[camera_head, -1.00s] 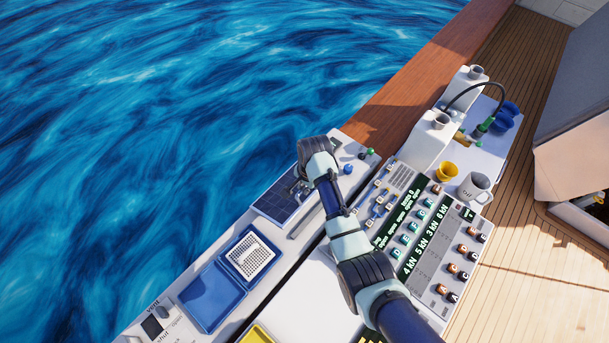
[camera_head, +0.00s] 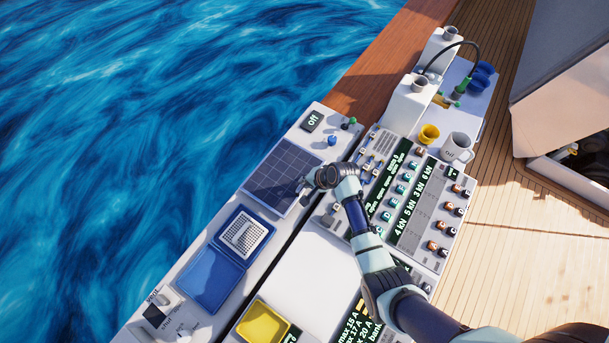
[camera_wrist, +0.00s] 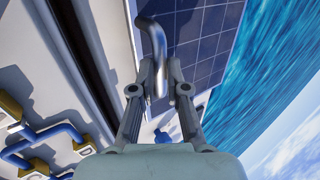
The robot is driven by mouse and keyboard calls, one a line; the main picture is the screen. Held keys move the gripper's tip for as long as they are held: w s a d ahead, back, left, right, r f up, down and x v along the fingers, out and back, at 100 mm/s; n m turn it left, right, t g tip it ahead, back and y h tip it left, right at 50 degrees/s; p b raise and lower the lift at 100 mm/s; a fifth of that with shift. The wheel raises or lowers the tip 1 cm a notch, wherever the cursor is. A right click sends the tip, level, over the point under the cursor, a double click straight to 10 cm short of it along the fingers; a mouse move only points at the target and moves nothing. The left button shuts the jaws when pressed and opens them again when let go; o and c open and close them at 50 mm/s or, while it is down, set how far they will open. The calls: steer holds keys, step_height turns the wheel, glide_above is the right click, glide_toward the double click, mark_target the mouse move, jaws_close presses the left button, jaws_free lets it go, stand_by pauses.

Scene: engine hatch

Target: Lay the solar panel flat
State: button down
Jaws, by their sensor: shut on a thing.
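The solar panel (camera_head: 283,172) is a dark blue gridded rectangle on the white console in the head view. In the wrist view its face (camera_wrist: 208,45) fills the upper middle. A bent metal handle (camera_wrist: 152,45) stands by the panel's edge, its lower end between the fingertips. My gripper (camera_head: 306,188) is at the panel's right edge in the head view. In the wrist view my gripper (camera_wrist: 160,82) is shut on the handle. I cannot tell exactly how tilted the panel is. My wrist and gripper hide a little of its right edge.
A display reading "off" (camera_head: 312,121) and a blue knob (camera_head: 331,140) sit beyond the panel. A blue box (camera_head: 211,279) with a white grid piece (camera_head: 245,235) lies nearer. A switch panel (camera_head: 405,205) is right of my arm. A mug (camera_head: 457,148) stands farther right.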

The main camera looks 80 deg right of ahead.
steer(key=shift+s+a+f, duration=0.15)
steer(key=shift+f, duration=0.25)
steer(key=c, duration=1.2)
jaws_free()
steer(key=shift+s, duration=0.1)
steer(key=shift+o, duration=0.2)
steer(key=shift+r, duration=0.1)
steer(key=shift+r, duration=0.15)
steer(key=shift+s+r, duration=0.1)
steer(key=shift+r, duration=0.25)
steer(key=v, duration=1.1)
